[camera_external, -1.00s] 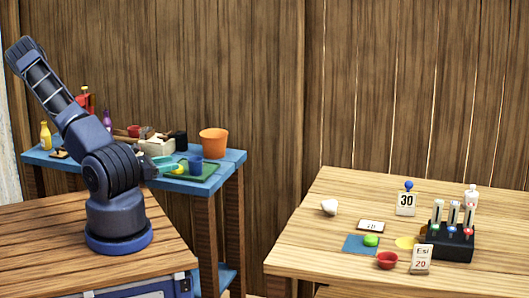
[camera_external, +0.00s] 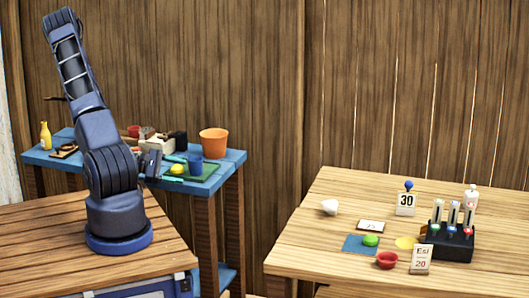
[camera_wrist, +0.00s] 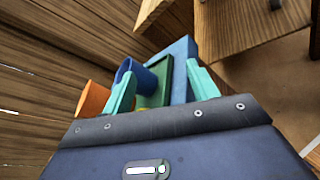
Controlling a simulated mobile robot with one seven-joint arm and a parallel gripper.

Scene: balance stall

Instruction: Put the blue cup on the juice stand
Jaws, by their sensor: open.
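The blue cup (camera_external: 196,165) stands upright on a green tray (camera_external: 212,174) on the blue side table. It also shows in the wrist view (camera_wrist: 137,74), by the tip of the left finger. My gripper (camera_external: 171,169) is open and empty, its teal fingers just left of the cup in the external view. In the wrist view my gripper (camera_wrist: 160,72) has the tray's green surface between its fingers; the left finger covers part of the cup, and contact cannot be told. A black stand with several coloured tubes (camera_external: 450,244), possibly the juice stand, is on the right wooden table.
A yellow fruit (camera_external: 177,169) lies beside my fingers. An orange bucket (camera_external: 214,141) stands behind the cup. The right table (camera_external: 312,262) holds a red bowl (camera_external: 387,260), number cards and a blue mat (camera_external: 357,245). A gap separates the tables.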

